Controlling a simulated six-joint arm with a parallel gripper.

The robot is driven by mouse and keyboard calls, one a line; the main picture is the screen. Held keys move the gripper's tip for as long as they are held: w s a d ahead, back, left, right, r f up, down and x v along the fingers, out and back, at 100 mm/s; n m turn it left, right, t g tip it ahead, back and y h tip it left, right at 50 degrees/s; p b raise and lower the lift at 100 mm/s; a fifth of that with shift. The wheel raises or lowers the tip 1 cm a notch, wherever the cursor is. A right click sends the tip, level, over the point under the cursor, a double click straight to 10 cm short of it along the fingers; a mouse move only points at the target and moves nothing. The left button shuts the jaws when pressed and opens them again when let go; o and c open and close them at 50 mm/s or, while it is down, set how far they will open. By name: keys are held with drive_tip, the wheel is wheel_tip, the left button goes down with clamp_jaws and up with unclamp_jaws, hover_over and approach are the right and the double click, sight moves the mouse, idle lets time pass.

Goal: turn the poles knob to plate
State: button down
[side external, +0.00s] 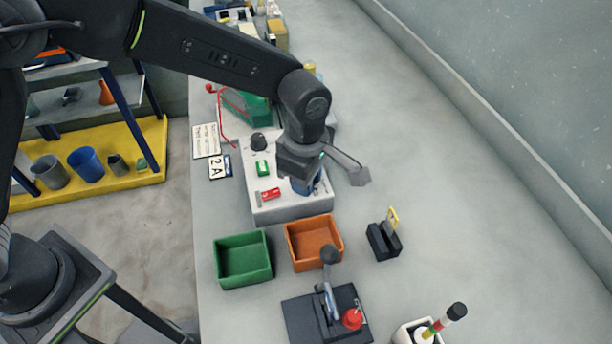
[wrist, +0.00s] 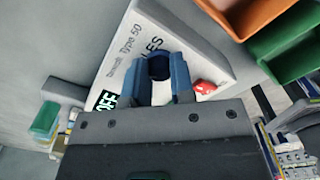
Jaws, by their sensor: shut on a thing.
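The poles knob (wrist: 159,68) is a dark round knob on a white control box (side external: 292,210). In the wrist view the box (wrist: 200,48) carries the printed words "Type 50", a partly covered word ending in "LES", and a green-black "OFF" label (wrist: 106,100). My gripper (wrist: 158,80) has its blue fingers shut on the knob, one on each side. In the side view my gripper (side external: 305,186) points down over the right part of the box and hides the knob. The knob's pointer and its setting cannot be made out.
Another black knob (side external: 258,141), a green switch (side external: 262,168) and a red switch (side external: 270,194) sit on the box. Green (side external: 243,280) and orange (side external: 315,262) bins stand in front, beside a lever unit (side external: 300,318).

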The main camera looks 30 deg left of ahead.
drive_tip(key=c, duration=1)
unclamp_jaws()
drive_tip(key=shift+r, duration=0.1)
wheel_tip(320, 180, up, 14)
drive_tip(key=shift+f, duration=0.15)
